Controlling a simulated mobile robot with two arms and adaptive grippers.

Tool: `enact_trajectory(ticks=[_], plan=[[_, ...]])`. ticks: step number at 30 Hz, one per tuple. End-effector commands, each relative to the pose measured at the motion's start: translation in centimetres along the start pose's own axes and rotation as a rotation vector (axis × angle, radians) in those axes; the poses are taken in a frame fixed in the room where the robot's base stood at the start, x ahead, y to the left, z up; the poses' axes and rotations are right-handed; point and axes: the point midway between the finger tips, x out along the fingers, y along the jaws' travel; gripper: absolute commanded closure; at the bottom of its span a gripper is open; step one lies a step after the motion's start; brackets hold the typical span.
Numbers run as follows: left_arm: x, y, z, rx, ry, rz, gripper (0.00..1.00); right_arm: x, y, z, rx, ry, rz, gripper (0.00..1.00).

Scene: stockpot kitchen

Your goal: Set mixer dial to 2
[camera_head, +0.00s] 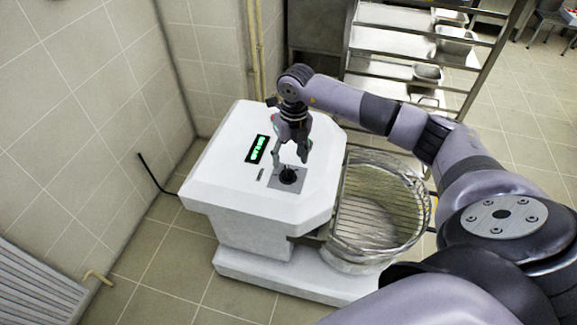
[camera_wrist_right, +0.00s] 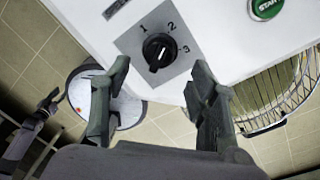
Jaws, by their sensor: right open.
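The mixer (camera_head: 225,180) is a white machine with a sloped top and a green-lit display (camera_head: 257,149). Its black dial (camera_head: 287,176) sits on a grey plate on the top. In the right wrist view the dial (camera_wrist_right: 158,52) has the numbers 1, 2 and 3 printed around it. A small white mark shows on the knob, but I cannot tell for sure which number it points to. My right gripper (camera_head: 290,160) is open, just above the dial. In the wrist view its fingers (camera_wrist_right: 160,78) stand apart below the dial, with nothing between them.
A green START button (camera_wrist_right: 265,7) lies right of the dial in the wrist view. A wire-guarded bowl (camera_head: 380,210) stands at the mixer's right. A metal rack with trays (camera_head: 400,60) is behind. Tiled walls (camera_head: 80,80) close in the left side.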

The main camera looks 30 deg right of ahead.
Motion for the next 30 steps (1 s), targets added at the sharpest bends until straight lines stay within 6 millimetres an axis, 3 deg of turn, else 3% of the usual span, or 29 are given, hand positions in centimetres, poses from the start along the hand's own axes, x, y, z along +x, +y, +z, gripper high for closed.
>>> enact_trajectory(ticks=[6,12,30], plan=[[0.0,0.1,0.0,0.000,0.000,0.001,0.69,-4.3,0.0,0.1,0.000,-0.002,0.000,0.46],[0.0,0.1,0.0,0.000,0.000,0.001,0.69,-6.2,0.0,0.0,0.000,0.000,0.000,0.46],[0.0,0.1,-0.1,0.000,0.000,0.001,0.69,-6.4,0.1,0.0,-0.002,0.001,0.003,0.46]])
